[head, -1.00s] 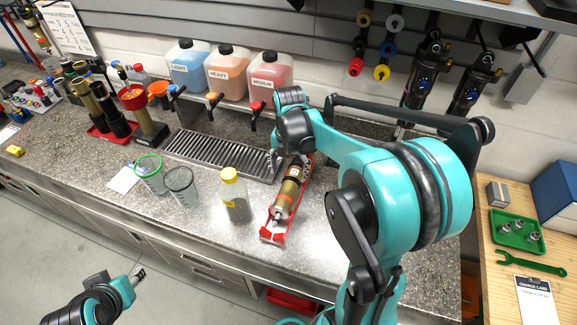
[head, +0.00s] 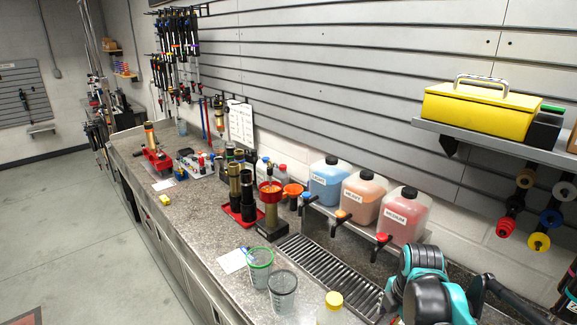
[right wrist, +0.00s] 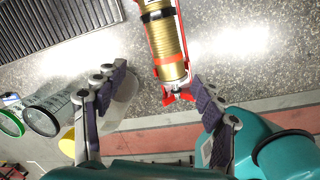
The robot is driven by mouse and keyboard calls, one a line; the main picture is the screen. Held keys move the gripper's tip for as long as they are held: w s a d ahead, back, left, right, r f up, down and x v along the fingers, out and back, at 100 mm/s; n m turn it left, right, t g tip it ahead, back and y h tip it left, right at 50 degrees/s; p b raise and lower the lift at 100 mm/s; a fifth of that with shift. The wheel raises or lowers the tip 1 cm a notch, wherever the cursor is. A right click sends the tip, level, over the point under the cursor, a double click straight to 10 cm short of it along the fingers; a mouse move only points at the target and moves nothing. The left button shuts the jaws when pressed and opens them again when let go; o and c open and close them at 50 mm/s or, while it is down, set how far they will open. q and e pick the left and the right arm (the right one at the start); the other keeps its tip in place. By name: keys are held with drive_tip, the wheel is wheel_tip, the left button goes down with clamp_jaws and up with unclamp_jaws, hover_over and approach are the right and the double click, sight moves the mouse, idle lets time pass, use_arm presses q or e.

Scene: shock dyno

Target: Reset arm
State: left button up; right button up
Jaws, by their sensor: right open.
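My right arm (head: 425,285) shows at the lower right of the head view; its gripper is out of that frame. In the right wrist view my right gripper (right wrist: 157,80) is open, its two fingers spread and nothing held. The gold shock body (right wrist: 165,40) lies in a red cradle (right wrist: 183,22) beyond the gap between the fingertips. A clear bottle (right wrist: 122,100) with a yellow cap shows partly behind the left finger; whether they touch cannot be told. My left gripper is in neither current view.
A green-rimmed cup (head: 259,270) and a grey cup (head: 282,290) stand near the counter's front edge. A drip grate (head: 325,265) lies below the blue (head: 328,183), orange (head: 362,197) and red (head: 403,215) jugs. A yellow toolbox (head: 480,108) sits on the upper shelf.

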drive_tip(key=s+a+f+m+t+b, duration=0.1)
drive_tip(key=m, duration=0.2)
drive_tip(key=s+a+f+m+t+b, duration=0.1)
drive_tip(key=s+a+m, duration=0.1)
drive_tip(key=m, duration=0.1)
drive_tip(key=s+a+f+m+b, duration=0.1)
drive_tip(key=s+m, duration=0.1)
drive_tip(key=m, duration=0.1)
drive_tip(key=shift+a+t+b, duration=0.35)
drive_tip(key=shift+t, duration=0.05)
drive_tip(key=s+a+f+m+t+b, duration=0.3)
drive_tip(key=s+a+f+m, duration=0.1)
drive_tip(key=m, duration=0.7)
drive_tip(key=shift+s+f+m+b, duration=0.25)
drive_tip(key=shift+f+m+b, duration=0.05)
drive_tip(key=shift+f+b, duration=0.1)
